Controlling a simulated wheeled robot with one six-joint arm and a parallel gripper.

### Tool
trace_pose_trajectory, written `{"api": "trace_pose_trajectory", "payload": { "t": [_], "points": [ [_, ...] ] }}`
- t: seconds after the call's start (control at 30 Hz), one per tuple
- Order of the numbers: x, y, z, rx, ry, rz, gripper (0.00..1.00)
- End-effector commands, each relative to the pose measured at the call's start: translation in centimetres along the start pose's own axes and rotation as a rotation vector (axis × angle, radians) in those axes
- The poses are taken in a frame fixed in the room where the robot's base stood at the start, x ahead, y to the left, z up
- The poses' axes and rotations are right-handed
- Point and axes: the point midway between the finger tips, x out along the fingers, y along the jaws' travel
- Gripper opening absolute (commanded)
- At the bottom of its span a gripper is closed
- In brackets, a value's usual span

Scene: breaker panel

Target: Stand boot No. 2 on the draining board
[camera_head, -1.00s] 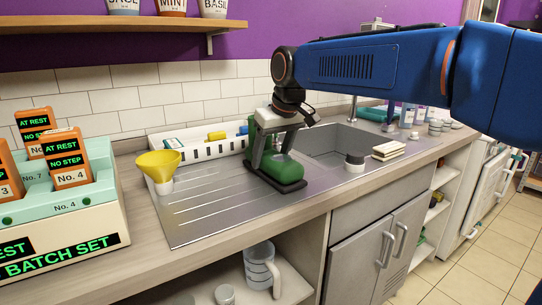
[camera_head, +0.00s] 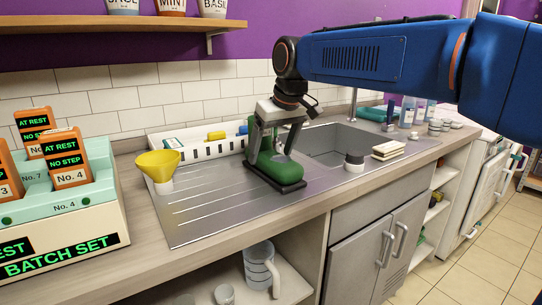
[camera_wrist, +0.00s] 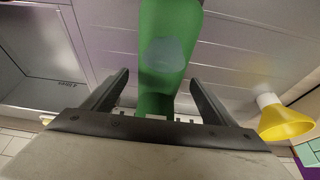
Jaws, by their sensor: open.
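A green boot (camera_head: 276,165) with a dark sole stands upright on the ridged draining board (camera_head: 205,207), near the sink's edge. Its number cannot be read. My gripper (camera_head: 275,140) is open around the boot's upper part from above, one finger on each side. In the wrist view the green boot (camera_wrist: 160,70) lies between my two spread fingers (camera_wrist: 158,95), with a gap visible on each side.
A yellow funnel (camera_head: 159,167) stands at the board's left end. A white rack (camera_head: 200,148) runs along the wall behind. A dark-topped jar (camera_head: 354,162) and a cream stack (camera_head: 388,150) sit at the sink's front edge. The board's front left is clear.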

Motion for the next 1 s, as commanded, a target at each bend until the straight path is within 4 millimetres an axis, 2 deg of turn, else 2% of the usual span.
{"api": "trace_pose_trajectory", "payload": {
  "t": [0.3, 0.5, 0.67, 0.87, 1.0],
  "points": [
    [-6.2, 0.0, 0.0, 0.0, 0.002, 0.0, 0.8],
    [-8.9, 0.0, 0.0, 0.0, 0.0, 0.0, 0.8],
    [-9.9, 0.0, 0.0, 0.0, 0.0, 0.0, 0.8],
    [-10.1, 0.0, 0.0, 0.0, -0.001, 0.0, 0.8],
    [-10.1, 0.8, 1.4, 0.018, 0.0, 0.008, 0.8]
  ]
}}
